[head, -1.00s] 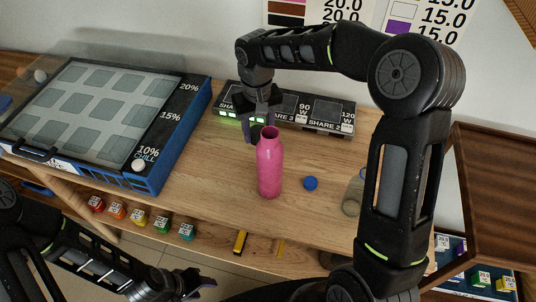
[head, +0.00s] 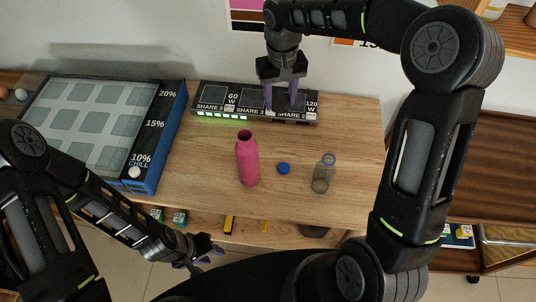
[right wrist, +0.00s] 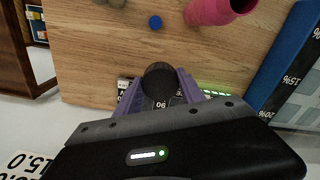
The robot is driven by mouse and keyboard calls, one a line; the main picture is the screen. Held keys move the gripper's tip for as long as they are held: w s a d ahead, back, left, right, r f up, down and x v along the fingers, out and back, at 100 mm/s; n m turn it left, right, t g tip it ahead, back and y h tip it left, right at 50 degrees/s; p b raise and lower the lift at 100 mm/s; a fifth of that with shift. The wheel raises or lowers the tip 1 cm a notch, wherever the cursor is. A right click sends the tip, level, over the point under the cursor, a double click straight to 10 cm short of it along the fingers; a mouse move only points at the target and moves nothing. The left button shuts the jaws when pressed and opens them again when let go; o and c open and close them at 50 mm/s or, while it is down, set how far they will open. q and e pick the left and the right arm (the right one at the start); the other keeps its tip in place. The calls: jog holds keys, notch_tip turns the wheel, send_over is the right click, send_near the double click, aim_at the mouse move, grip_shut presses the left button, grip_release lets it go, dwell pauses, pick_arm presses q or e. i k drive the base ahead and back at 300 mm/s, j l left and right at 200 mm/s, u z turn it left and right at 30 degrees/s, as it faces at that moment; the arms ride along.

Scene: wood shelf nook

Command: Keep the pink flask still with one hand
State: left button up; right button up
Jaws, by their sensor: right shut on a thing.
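The pink flask (head: 247,160) stands upright on the wooden table, its mouth uncovered. It also shows at the top of the right wrist view (right wrist: 215,9).
A blue cap (head: 283,168) lies right of the flask, beside a clear bottle (head: 322,177). The power strip (head: 228,103) runs along the back. A blue-sided panel box (head: 169,125) stands left. The table's right side is clear.

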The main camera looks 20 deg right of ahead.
aim_at(246, 147)
jog(key=z, duration=1.05)
jog(key=k+l+z, duration=0.1)
jog(key=z, duration=1.5)
jog(key=l+z, duration=0.1)
jog(key=z, duration=0.95)
jog(key=l+z, duration=0.1)
jog(key=z, duration=0.45)
jog(key=i+l+z, duration=0.1)
jog(key=z, duration=0.25)
jog(key=i+z, duration=0.25)
jog(key=z, duration=0.15)
jog(key=i+u, duration=0.4)
jog(key=i+l+u, duration=0.15)
jog(key=i+u, duration=0.25)
jog(key=u, duration=0.5)
jog(key=i+l+u, duration=0.1)
jog(key=u, duration=0.35)
jog(key=l+u, duration=0.1)
jog(key=u, duration=0.4)
jog(key=i+l+u, duration=0.1)
jog(key=u, duration=0.35)
jog(key=l+u, duration=0.1)
jog(key=u, duration=0.4)
jog(key=l+u, duration=0.1)
jog(key=u, duration=0.4)
jog(key=l+u, duration=0.1)
jog(key=u, duration=0.35)
